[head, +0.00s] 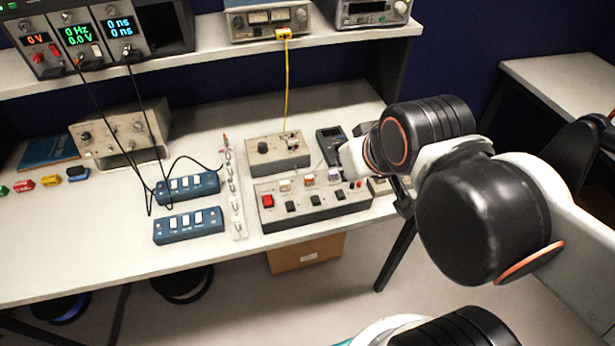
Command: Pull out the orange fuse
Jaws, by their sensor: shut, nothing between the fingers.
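The orange fuse (309,179) appears as a small orange-and-white block upright on the top rear of a grey panel box (268,222). A cream-coloured block (285,186) stands to its left and a whitish one (334,175) to its right. My gripper (404,208) is a small dark shape, partly hidden by my arm, at the right end of the box. It is shut and empty, well to the right of the orange fuse and apart from it.
The box front has a red switch (267,201) and black switches. A grey box with a knob (275,155) and a dark meter (330,143) stand behind. Blue switch strips (188,225) lie left. A yellow cable (287,85) hangs from the shelf.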

